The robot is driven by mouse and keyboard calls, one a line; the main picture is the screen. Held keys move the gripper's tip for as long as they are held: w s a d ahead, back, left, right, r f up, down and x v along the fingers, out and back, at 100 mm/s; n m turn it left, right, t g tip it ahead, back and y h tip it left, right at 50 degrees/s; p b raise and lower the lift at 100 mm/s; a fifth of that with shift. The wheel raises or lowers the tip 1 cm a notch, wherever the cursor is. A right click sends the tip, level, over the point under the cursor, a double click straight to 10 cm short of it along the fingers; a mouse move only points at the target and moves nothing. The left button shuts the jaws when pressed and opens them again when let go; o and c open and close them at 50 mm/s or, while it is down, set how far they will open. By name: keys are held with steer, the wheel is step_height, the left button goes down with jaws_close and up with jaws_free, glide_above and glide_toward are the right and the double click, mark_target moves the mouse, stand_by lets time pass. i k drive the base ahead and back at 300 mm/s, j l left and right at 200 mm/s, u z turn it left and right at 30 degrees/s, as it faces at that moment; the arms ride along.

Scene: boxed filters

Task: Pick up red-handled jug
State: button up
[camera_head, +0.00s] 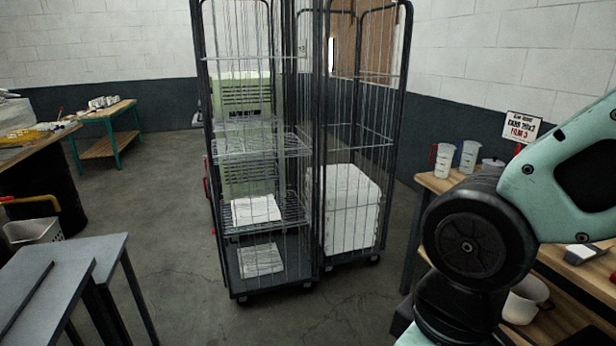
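A white jug (444,161) with a red handle on its left side stands upright at the far left end of the wooden workbench (438,184) on the right. A similar white container (468,157) stands close to its right. My teal and black arm rises in the right foreground, in front of the bench and to the right of the jug. My gripper is not in view.
Two wire roll cages (315,130) on wheels stand in the middle, holding boxes. Grey tables (70,270) fill the lower left. A white pot (525,298) sits low under the bench. Open floor (170,230) lies left of the cages.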

mark_target(445, 152)
steer(key=i+j, duration=0.1)
steer(key=i, duration=1.25)
steer(key=i+j+z, duration=0.1)
steer(key=i+z, duration=0.25)
steer(key=i, duration=1.6)
